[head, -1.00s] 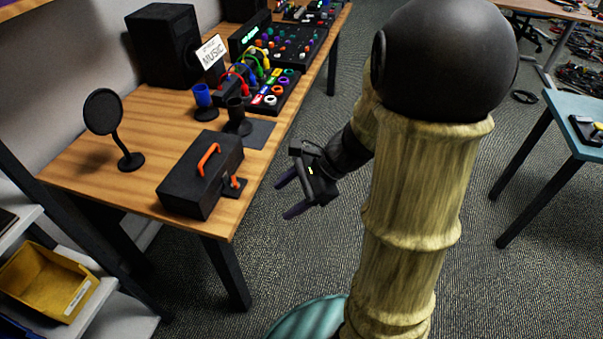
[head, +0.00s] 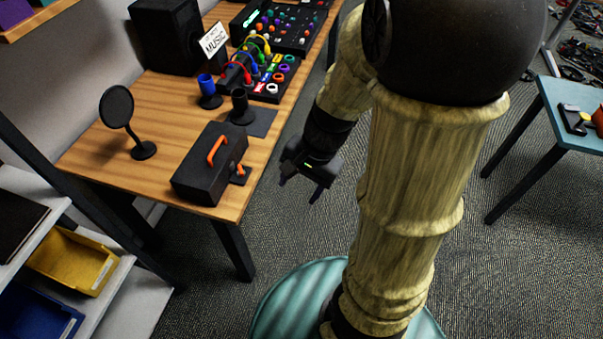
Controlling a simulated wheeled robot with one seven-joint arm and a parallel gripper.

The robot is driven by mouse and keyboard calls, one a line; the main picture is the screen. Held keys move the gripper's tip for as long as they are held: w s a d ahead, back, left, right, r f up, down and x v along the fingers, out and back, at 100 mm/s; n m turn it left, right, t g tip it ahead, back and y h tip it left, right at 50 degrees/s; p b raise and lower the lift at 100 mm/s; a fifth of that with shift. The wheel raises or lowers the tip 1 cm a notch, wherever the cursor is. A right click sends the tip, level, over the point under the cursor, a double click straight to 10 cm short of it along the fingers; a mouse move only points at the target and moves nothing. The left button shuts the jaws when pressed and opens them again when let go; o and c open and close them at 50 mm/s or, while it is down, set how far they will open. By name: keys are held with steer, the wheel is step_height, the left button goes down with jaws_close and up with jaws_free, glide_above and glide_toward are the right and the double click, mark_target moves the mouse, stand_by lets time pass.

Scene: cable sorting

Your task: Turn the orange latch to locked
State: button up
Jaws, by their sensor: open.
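The orange latch (head: 240,171) is a small lever on a dark plate at the right side of the black box (head: 195,184). The box stands on the wooden table (head: 98,163) near its front corner and has an orange handle (head: 215,149) on top. The latch is small in view, and I cannot tell its exact setting. My gripper (head: 299,191) is open and empty. It hangs over the floor to the right of the box, clear of the table edge, with its fingers pointing down.
A round black pop filter (head: 117,106) stands left of the box. Shelves with a yellow bin (head: 75,262) stand at the lower left. A teal table (head: 560,105) is at right.

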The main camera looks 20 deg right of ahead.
steer(key=shift+r+n, duration=0.25)
steer(key=shift+n, duration=0.05)
steer(key=c, duration=0.6)
steer(key=shift+s+d+f+n+h, duration=0.1)
steer(key=shift+n+h, duration=0.3)
steer(key=shift+n, duration=0.3)
steer(key=shift+c, duration=1.2)
steer(key=n+h, duration=0.1)
steer(key=n, duration=0.1)
steer(key=n+t, duration=0.1)
steer(key=n, duration=0.2)
steer(key=w+n+t+h, duration=0.1)
steer(key=n, duration=0.1)
steer(key=shift+r+n+h, duration=0.25)
steer(key=shift+n+h, duration=0.05)
steer(key=shift+w, duration=0.1)
